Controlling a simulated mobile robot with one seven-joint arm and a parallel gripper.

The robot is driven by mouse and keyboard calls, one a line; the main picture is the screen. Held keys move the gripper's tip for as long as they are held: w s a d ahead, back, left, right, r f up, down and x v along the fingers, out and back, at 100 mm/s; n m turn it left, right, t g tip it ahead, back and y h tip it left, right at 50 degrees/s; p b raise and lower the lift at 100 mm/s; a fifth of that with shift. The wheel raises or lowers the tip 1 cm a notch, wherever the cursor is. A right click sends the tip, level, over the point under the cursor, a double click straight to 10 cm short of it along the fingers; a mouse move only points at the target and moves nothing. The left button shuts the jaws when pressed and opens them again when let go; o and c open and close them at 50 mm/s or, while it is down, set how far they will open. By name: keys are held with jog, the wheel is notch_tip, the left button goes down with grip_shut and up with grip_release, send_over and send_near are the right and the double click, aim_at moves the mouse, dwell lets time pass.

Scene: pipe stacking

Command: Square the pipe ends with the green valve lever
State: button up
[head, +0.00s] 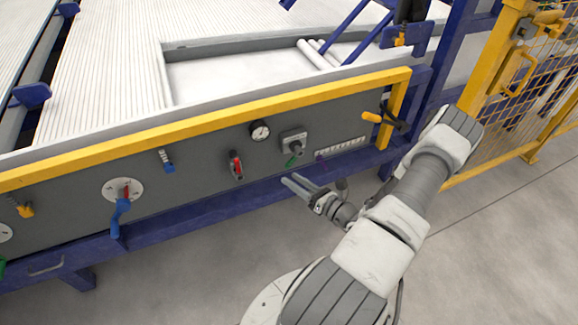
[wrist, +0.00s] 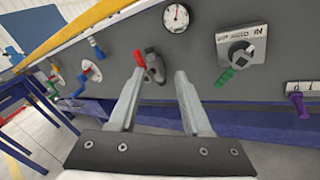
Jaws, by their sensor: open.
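The green valve lever (head: 293,160) hangs down and slants left below a grey valve body on the dark panel (head: 205,165). In the wrist view the green lever (wrist: 226,77) is to the right of my gripper (wrist: 159,78), below its marked plate. My gripper (head: 289,181) is open and empty, just in front of the panel and a little below the green lever in the head view. It does not touch the lever. White pipes (head: 105,75) lie in a wide layer on the rack, and a few separate ones (head: 318,54) lie at the right.
A red lever (wrist: 154,66) shows between my fingers, beyond them. A gauge (wrist: 176,17), a purple lever (wrist: 299,103) and blue levers (head: 119,213) are also on the panel. A yellow rail (head: 210,128) runs above it. A yellow fence (head: 530,80) stands at right.

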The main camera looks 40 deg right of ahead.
aim_at(291, 164)
jog(key=s+d+f+m+h+b, duration=0.2)
jog(key=s+d+f+m+h, duration=0.15)
jog(key=f+m+h, duration=0.55)
jog(key=shift+n+y, duration=0.5)
jog(key=shift+y, duration=0.1)
jog(key=b+x, duration=0.1)
jog(key=x, duration=0.5)
jog(key=b+x, duration=0.1)
jog(key=x, duration=0.5)
jog(key=d+b+x, duration=0.1)
jog(key=x, duration=0.5)
jog(key=shift+s+f, duration=0.2)
jog(key=shift+f, duration=0.15)
grip_shut()
